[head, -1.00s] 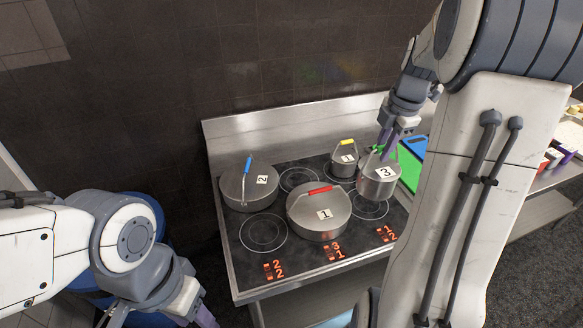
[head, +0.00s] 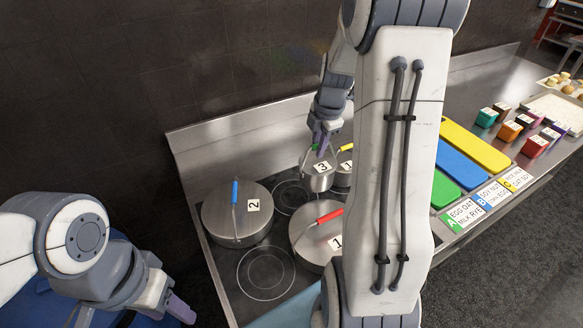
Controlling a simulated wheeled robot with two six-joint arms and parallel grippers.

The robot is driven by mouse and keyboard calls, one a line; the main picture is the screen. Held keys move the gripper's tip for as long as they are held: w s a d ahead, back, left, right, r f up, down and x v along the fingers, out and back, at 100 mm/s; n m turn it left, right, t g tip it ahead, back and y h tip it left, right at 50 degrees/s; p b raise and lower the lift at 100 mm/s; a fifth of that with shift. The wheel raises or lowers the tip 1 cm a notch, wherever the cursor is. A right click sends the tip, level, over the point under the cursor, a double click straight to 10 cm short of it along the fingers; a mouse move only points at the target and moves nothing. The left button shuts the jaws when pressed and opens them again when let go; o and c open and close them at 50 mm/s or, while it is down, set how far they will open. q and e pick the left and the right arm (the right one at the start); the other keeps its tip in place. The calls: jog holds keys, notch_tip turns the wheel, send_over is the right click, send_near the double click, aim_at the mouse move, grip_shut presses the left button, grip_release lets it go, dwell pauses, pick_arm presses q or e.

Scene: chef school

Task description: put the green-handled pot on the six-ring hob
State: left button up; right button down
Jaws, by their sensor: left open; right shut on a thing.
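The green-handled pot (head: 319,180) is a small steel pot with a lid marked 3. My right gripper (head: 321,148) is shut on its green handle, which is mostly hidden by the fingers. The pot hangs upright over the back part of the six-ring hob (head: 214,268), in front of and left of the yellow-handled pot (head: 344,170). I cannot tell whether its base touches the hob. My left gripper (head: 135,316) is open and empty at the lower left, partly cut off by the frame edge.
The blue-handled pot (head: 225,220) and red-handled pot (head: 312,245) stand on the hob. The front-left ring (head: 266,273) and a back ring (head: 288,195) are bare. My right arm hides the hob's right side. Boards, including a yellow one (head: 475,145), lie on the right counter.

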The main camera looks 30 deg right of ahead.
jog(key=w+a+f+p, duration=0.3)
jog(key=a+f, duration=0.2)
jog(key=f, duration=0.3)
jog(key=shift+w, duration=0.4)
jog(key=shift+a, duration=0.1)
jog(key=c, duration=1.2)
grip_release()
jog(key=shift+f, duration=0.15)
jog(key=shift+c, duration=0.2)
jog(key=o, duration=0.4)
